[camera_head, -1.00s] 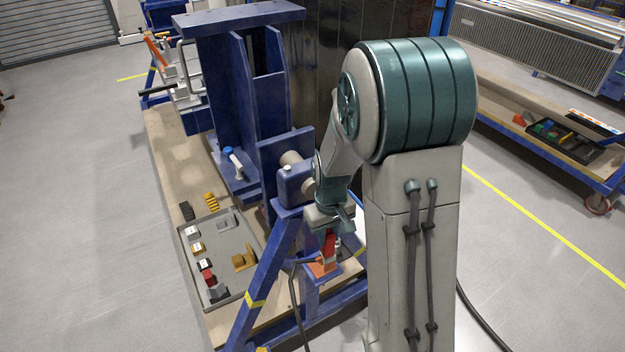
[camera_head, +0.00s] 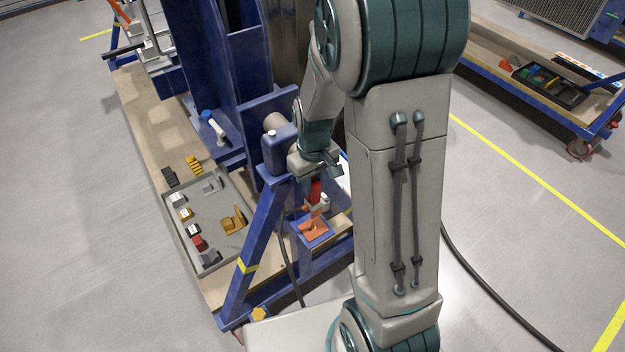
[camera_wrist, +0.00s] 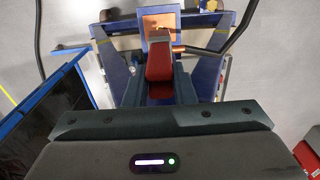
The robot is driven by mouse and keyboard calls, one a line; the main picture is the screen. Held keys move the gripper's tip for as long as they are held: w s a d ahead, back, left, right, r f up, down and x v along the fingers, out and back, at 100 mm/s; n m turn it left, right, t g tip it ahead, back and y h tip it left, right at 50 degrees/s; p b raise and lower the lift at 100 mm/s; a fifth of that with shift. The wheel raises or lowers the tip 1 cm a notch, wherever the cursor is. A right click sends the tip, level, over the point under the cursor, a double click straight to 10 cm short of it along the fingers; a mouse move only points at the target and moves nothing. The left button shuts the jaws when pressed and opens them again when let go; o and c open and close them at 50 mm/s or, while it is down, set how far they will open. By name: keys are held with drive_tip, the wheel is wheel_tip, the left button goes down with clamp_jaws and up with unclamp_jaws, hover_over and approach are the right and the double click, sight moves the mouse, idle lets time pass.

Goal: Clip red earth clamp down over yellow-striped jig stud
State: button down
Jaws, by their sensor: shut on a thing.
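The red earth clamp (camera_head: 316,190) is held below my gripper (camera_head: 317,175), beside the blue frame leg. In the wrist view the red clamp (camera_wrist: 158,62) points away from my gripper (camera_wrist: 159,92), which is shut on it. Beyond its far end is an orange-copper pad (camera_wrist: 160,22) on a blue bracket. In the head view this orange pad (camera_head: 313,230) shows below the clamp, with a visible gap.
A grey tray (camera_head: 215,262) with several small blocks lies on the wooden deck to the left. The blue frame legs (camera_head: 262,228) stand close to my gripper. A black cable (camera_head: 291,270) hangs near the bracket. A trolley (camera_head: 560,120) stands at the right, beyond open floor.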

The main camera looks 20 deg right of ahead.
drive_tip(key=shift+f+b, duration=3.1)
drive_tip(key=shift+f, duration=0.6)
drive_tip(key=shift+f+b, duration=0.5)
drive_tip(key=c, duration=1.1)
unclamp_jaws()
wheel_tip(320, 180, up, 14)
drive_tip(key=shift+f, duration=0.1)
drive_tip(key=shift+s, duration=0.1)
drive_tip(key=m+t, duration=0.2)
approach(314, 201)
drive_tip(key=s+r, duration=0.4)
drive_tip(key=shift+m+t, duration=0.5)
drive_tip(key=shift+m, duration=0.3)
drive_tip(key=s, duration=0.6)
drive_tip(key=shift+s+r, duration=0.2)
drive_tip(key=shift+s, duration=0.1)
